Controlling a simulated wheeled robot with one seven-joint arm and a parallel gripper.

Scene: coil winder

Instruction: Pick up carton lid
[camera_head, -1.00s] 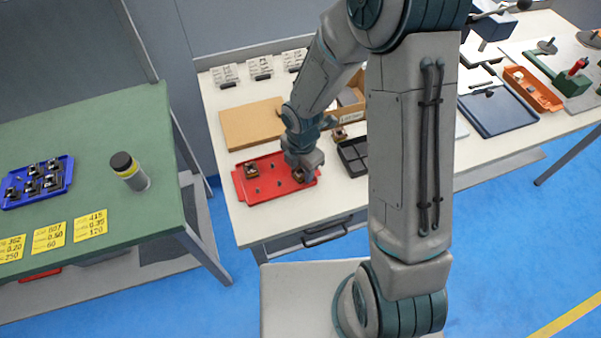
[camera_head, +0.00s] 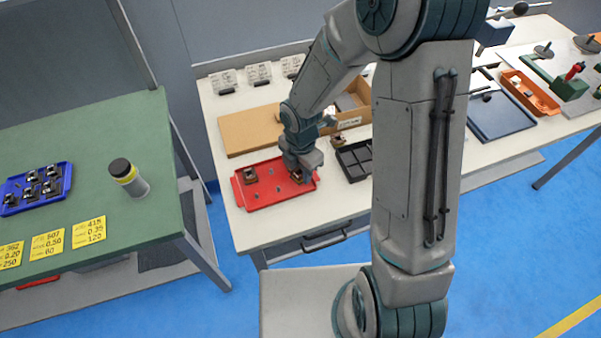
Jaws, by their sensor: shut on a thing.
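The carton lid (camera_head: 245,131) looks like a flat brown cardboard panel lying on the white bench, to the left of my forearm. The open brown carton (camera_head: 356,118) stands to its right, partly hidden behind my arm. My gripper (camera_head: 298,176) points down at the right part of the red tray (camera_head: 262,201), in front of the lid and apart from it. It is shut on a small brown-and-dark coil part (camera_head: 296,177), mostly hidden by the fingers. I cannot tell whether that part is lifted off the tray.
Another coil part (camera_head: 250,176) and small pegs are in the red tray. A black divided tray (camera_head: 352,163) lies to the right. White cards (camera_head: 258,73) stand at the bench's back. A green table (camera_head: 90,130) with a blue tray (camera_head: 15,204) and a cylinder (camera_head: 130,178) is at left.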

